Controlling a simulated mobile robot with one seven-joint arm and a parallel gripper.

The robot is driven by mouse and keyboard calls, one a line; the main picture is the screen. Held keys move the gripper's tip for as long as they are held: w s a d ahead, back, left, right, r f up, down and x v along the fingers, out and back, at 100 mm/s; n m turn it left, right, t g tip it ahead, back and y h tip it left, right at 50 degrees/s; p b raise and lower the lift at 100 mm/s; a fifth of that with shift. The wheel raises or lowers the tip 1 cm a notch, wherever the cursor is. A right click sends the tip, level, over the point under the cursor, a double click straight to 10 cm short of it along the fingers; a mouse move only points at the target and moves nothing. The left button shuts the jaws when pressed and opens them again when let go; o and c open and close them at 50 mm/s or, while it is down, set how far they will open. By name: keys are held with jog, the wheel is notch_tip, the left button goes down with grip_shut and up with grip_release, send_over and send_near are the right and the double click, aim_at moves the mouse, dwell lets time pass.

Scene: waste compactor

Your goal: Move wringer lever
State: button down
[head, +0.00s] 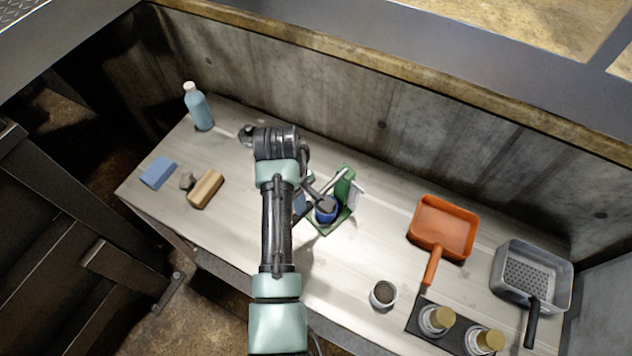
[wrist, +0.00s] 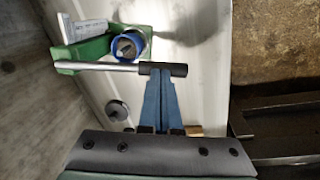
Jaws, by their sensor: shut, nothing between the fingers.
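The wringer is a green frame (head: 344,187) on the bench with a round blue part holding a dark piece; it also shows in the wrist view (wrist: 85,50). Its lever (head: 335,182) is a silver rod with a black grip, which lies crosswise in the wrist view (wrist: 112,66). My gripper (wrist: 160,82) has blue fingers close together, shut and empty. Its fingertips overlap the black grip in the wrist view; I cannot tell whether they touch. In the head view my arm hides part of the gripper, just left of the wringer.
A blue bottle (head: 198,108), blue sponge (head: 158,172) and wooden block (head: 206,189) are on the bench's left. An orange dustpan (head: 443,228), grey perforated tray (head: 533,277) and small cup (head: 383,293) are on the right. A concrete wall (head: 400,125) runs behind.

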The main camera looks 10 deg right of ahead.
jog(key=shift+s+a+r+p, duration=0.2)
jog(key=shift+a+r+p, duration=0.1)
jog(key=shift+r+p, duration=0.35)
jog(key=shift+s+a+r+p, duration=0.2)
jog(key=shift+r+p, duration=0.25)
jog(key=shift+p, duration=0.4)
jog(key=shift+r, duration=0.1)
jog(key=r+p, duration=0.3)
jog(key=p, duration=0.1)
jog(key=r+p, duration=0.2)
jog(key=shift+s+a+r, duration=0.15)
jog(key=shift+a+r, duration=0.15)
